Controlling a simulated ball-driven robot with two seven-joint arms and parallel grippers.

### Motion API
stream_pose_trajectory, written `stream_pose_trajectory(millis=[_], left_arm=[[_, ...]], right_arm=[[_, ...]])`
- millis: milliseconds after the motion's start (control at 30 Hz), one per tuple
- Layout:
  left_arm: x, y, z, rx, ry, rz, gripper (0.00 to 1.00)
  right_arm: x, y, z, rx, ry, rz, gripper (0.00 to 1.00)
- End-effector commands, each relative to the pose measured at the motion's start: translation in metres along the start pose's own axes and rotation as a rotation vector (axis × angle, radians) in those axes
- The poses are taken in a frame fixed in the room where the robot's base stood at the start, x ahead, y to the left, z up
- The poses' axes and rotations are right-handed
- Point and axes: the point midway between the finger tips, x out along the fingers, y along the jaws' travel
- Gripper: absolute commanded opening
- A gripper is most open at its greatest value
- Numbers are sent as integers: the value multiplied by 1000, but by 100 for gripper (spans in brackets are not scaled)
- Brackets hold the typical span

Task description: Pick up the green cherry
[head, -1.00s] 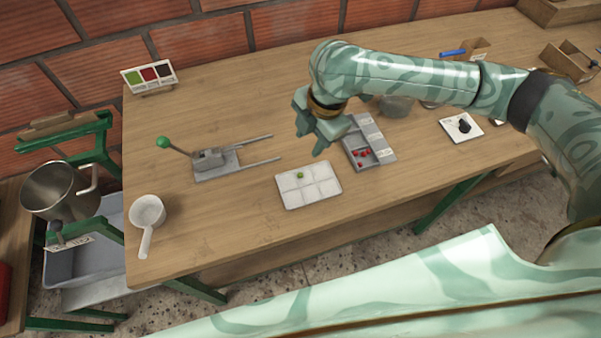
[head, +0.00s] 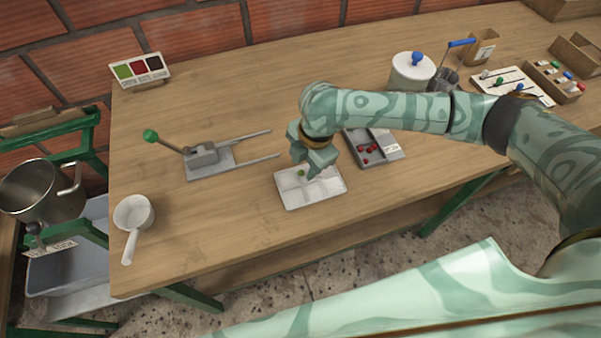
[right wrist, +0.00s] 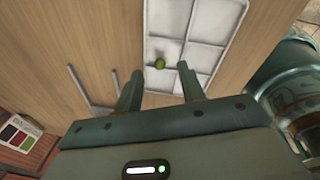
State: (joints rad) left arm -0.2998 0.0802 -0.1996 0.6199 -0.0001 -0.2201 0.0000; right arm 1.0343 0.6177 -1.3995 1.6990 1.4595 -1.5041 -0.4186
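The green cherry (head: 301,173) lies on the white divided tray (head: 312,192), in a compartment on its far side. It also shows in the right wrist view (right wrist: 159,63), beyond and between my fingertips. My right gripper (head: 308,172) is over the far edge of the tray, close beside the cherry in the picture. In the right wrist view the right gripper (right wrist: 157,72) is open, with its two fingers apart and nothing between them. My left gripper is not in view.
A grey sectioned box (head: 392,155) with several red cherries stands right of the tray. A lever device (head: 205,158) and a white ladle (head: 133,222) are to the left. A colour card (head: 141,71) stands at the back. The wood around the tray's front is clear.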

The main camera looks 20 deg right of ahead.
Motion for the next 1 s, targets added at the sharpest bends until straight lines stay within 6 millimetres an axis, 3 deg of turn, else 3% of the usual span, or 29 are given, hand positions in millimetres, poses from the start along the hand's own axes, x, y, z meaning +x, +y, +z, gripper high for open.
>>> stream_pose_trajectory(millis=[33, 100, 333, 467, 500, 1000], left_arm=[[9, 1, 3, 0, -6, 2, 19], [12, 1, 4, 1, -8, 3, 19], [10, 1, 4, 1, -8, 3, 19], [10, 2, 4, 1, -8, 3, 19], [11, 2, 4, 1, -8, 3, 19], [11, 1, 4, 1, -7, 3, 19]], right_arm=[[15, -2, 0, 0, 2, -4, 40], [22, -1, 0, 0, 1, -3, 40], [24, -2, 0, 0, -1, -4, 40], [24, -3, 0, 0, -1, -6, 3], [24, -3, 0, 0, -1, -6, 0], [24, -2, 1, 1, -4, -5, 0]])
